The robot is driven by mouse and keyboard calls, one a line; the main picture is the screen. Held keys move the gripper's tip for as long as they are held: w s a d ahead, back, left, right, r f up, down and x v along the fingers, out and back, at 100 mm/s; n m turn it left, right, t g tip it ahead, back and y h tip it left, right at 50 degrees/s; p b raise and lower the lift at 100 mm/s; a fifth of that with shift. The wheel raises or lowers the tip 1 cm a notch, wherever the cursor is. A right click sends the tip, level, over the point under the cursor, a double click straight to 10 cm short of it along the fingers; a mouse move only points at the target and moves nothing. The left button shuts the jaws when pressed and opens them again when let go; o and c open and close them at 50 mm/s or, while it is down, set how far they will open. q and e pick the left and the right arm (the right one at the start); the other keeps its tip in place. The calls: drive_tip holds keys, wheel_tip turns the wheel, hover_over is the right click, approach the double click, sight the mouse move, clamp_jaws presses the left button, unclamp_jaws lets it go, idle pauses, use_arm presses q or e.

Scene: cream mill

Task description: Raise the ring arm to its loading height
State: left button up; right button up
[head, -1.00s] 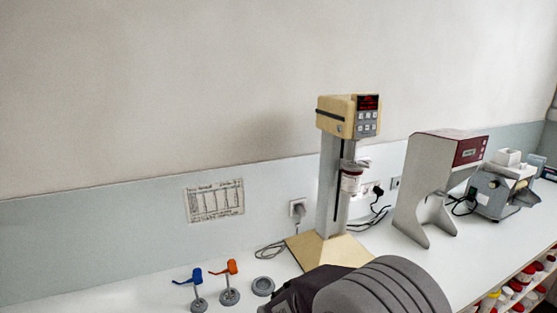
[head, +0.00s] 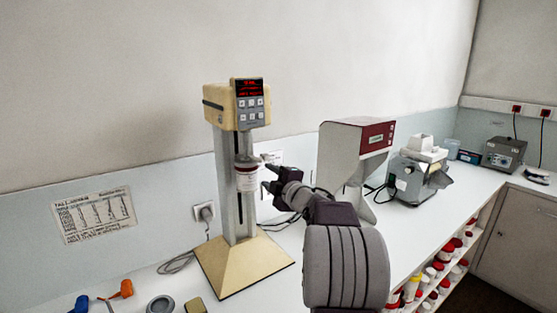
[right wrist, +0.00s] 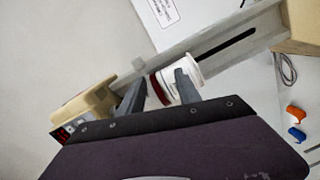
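The cream mill (head: 229,170) stands on the bench, with a cream head and lit red display on a grey column. A white jar with a dark red band (head: 246,180) hangs partway up the column, where the ring arm is; the arm itself is hard to make out. The jar also shows in the right wrist view (right wrist: 188,73). My right gripper (head: 266,172) is open just right of the jar, one finger higher than the other. In the right wrist view its fingers (right wrist: 158,92) are apart, overlapping the jar; contact cannot be told. My left gripper is not in view.
A grey machine with a red panel (head: 340,150) and another grey device (head: 412,180) stand to the right. Blue (head: 81,304) and orange (head: 125,289) handled tools and a grey ring (head: 160,304) lie at front left. A cable runs behind the mill base (head: 240,263).

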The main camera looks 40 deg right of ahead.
sight(267, 158)
wheel_tip(267, 158, up, 3)
drive_tip(key=s+d+n+t+y, duration=0.1)
drive_tip(key=s+d+n+y, duration=0.1)
drive_tip(key=s+d+n, duration=0.15)
drive_tip(key=shift+n, duration=0.45)
drive_tip(key=w+p, duration=0.1)
drive_tip(key=w, duration=0.5)
drive_tip(key=w+p, duration=0.1)
drive_tip(key=w, duration=0.2)
drive_tip(key=shift+w+d+p, duration=0.3)
drive_tip(key=shift+w+d+f, duration=0.1)
drive_tip(key=shift+w, duration=0.05)
clamp_jaws()
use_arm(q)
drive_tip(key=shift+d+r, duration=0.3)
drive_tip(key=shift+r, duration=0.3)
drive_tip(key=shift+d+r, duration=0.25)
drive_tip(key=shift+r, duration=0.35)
